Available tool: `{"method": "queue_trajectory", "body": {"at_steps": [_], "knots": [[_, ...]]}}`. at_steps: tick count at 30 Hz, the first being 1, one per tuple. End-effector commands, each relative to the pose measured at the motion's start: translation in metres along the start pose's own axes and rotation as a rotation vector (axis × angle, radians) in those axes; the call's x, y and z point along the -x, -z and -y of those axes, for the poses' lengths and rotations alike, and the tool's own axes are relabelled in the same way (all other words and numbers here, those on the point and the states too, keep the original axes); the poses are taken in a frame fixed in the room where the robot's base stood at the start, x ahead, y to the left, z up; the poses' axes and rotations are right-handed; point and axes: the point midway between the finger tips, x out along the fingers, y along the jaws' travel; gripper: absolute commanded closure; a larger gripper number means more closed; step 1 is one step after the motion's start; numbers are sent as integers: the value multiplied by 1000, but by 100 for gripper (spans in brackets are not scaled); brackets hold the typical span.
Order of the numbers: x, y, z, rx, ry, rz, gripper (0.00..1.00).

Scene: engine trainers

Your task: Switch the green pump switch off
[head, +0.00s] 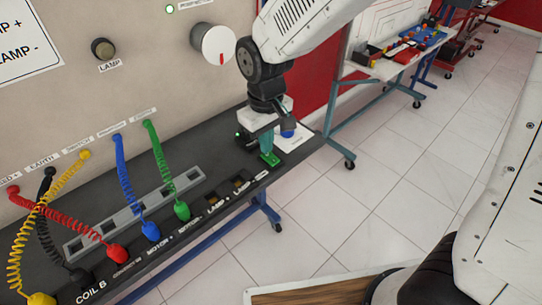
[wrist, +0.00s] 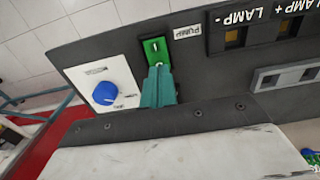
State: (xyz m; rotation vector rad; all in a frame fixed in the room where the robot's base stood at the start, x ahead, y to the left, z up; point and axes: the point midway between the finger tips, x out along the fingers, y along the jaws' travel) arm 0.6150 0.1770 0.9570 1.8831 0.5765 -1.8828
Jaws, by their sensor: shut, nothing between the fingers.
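The green pump switch (wrist: 155,48) is a rocker set in the dark panel, beside a white PUMP label (wrist: 187,32) in the wrist view. A pale mark shows on its upper part. My gripper (wrist: 158,70) is shut and empty, its teal fingers pointing at the switch and covering its lower part. In the head view my gripper (head: 266,148) reaches down to the panel's far end, with the green switch (head: 272,159) at its tips. I cannot tell whether the tips touch the switch, or which way the rocker is set.
A blue knob (wrist: 105,93) on a white plate sits close beside the switch. LAMP sockets (wrist: 235,37) lie on its other side. Coiled cables, including a green one (head: 164,168), are plugged in along the panel. Open tiled floor (head: 400,160) lies to the right.

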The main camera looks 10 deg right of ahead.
Motion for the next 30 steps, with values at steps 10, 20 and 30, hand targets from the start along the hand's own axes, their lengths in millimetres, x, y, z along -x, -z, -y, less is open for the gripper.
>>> {"method": "queue_trajectory", "body": {"at_steps": [10,20,30], "knots": [[-6,0,0,0,0,1,100],[-10,0,0,0,0,0,100],[-11,0,0,0,0,0,100]]}}
